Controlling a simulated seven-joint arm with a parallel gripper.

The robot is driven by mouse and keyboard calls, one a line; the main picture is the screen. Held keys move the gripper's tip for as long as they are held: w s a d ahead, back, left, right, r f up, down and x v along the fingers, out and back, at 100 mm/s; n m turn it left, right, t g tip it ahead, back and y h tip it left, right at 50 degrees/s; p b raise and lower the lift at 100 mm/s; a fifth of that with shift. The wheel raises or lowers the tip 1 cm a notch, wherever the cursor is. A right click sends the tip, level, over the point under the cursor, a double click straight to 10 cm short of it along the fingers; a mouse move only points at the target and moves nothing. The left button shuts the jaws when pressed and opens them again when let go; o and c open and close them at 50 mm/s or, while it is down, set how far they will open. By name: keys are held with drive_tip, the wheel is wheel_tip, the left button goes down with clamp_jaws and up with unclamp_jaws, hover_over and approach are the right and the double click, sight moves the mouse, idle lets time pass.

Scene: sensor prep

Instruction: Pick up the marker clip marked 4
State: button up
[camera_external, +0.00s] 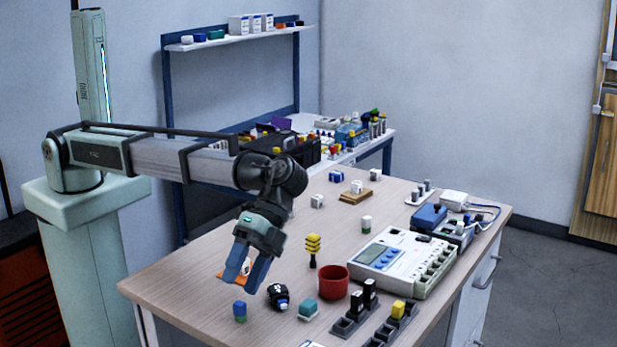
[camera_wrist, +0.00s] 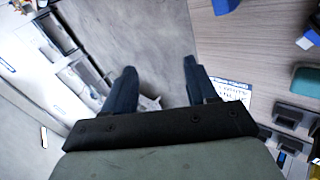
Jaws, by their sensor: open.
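My gripper (camera_external: 244,282) hangs over the front left part of the wooden table with its blue fingers pointing down. In the wrist view my gripper (camera_wrist: 160,80) is open, with nothing between its fingers. I cannot read a 4 on anything, so I cannot tell which thing is the marker clip. An orange piece with a white part (camera_external: 222,276) is partly hidden behind the fingers. A black piece with white marks (camera_external: 278,295) lies just right of them.
A red cup (camera_external: 334,282), a yellow stacked piece (camera_external: 313,245) and a teal-based block (camera_external: 308,309) stand to the right. Black slotted holders (camera_external: 345,328) and a white instrument (camera_external: 392,262) lie beyond. The wrist view shows a printed card (camera_wrist: 232,92) and the table edge.

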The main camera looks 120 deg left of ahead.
drive_tip(key=a+r+t, duration=0.1)
drive_tip(key=a+r, duration=0.3)
drive_tip(key=a, duration=0.3)
drive_tip(key=w+a+r+t, duration=0.1)
drive_tip(key=a+r, duration=0.4)
drive_tip(key=a, duration=0.3)
drive_tip(key=a+r+t, duration=0.1)
drive_tip(key=a+r, duration=0.3)
drive_tip(key=a, duration=0.3)
drive_tip(key=m+g+y, duration=0.3)
drive_tip(key=m+y, duration=0.6)
drive_tip(key=m, duration=0.9)
hover_over(318, 197)
wheel_tip(318, 197, down, 9)
drive_tip(key=shift+s+f, duration=0.15)
drive_tip(key=shift+f, duration=6.6)
clamp_jaws()
drive_tip(key=shift+r, duration=0.1)
